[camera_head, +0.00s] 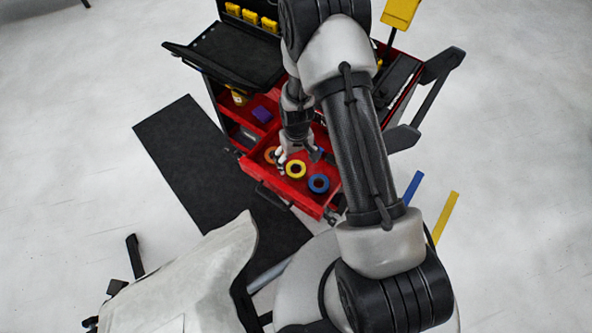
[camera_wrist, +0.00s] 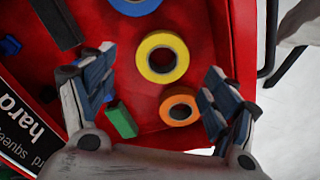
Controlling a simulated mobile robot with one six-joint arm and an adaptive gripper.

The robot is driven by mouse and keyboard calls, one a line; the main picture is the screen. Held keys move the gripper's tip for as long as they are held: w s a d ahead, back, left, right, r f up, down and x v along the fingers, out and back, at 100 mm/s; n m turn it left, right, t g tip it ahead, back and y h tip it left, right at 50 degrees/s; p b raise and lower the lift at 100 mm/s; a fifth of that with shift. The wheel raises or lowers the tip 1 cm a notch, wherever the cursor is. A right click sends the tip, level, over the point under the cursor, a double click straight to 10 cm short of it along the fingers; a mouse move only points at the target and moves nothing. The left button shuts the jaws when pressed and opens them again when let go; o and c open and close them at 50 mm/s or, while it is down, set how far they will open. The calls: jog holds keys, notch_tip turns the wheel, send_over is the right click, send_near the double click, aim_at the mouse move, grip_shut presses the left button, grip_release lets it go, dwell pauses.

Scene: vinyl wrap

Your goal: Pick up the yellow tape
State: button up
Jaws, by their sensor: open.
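The yellow tape (camera_head: 289,167) is a ring lying flat in the open red drawer (camera_head: 303,203). In the wrist view the yellow tape (camera_wrist: 145,57) lies just beyond the fingertips, roughly centred between them, with its whole ring visible. My gripper (camera_head: 299,156) is over the drawer, close to the tape in the head view. In the wrist view my gripper (camera_wrist: 160,70) has its two fingers spread wide with nothing held between them. The exact height of the fingertips above the tape cannot be told.
An orange tape (camera_wrist: 165,106) lies beside the yellow one, near the right finger. A blue tape (camera_head: 311,183) lies on its other side. A green block (camera_wrist: 121,121) is by the left finger. The red tool cart (camera_head: 236,128) stands behind the drawer.

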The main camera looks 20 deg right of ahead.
aim_at(296, 172)
notch_tip(296, 172, down, 5)
jog(key=shift+s+a+r+b, duration=0.1)
jog(key=shift+s+r+b, duration=0.1)
jog(key=shift+b, duration=0.55)
jog(key=shift+r, duration=0.1)
jog(key=shift+c, duration=0.6)
jog(key=c, duration=1)
jog(key=shift+r, duration=0.1)
jog(key=shift+c, duration=0.2)
